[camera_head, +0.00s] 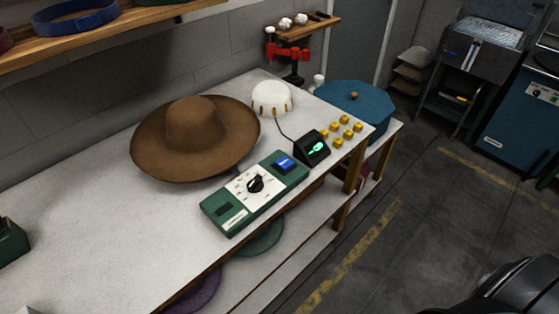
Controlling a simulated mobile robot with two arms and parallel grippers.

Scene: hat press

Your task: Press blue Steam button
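A white dial plate with a black knob (255,183) sits in the middle of the box. The button's label is too small to read. A dark shape at the lower right corner looks like part of my own arm. Neither of my grippers shows in this view.
A wide brown hat (194,137) is behind the box. A black device with a green light (312,148) stands right beside it.

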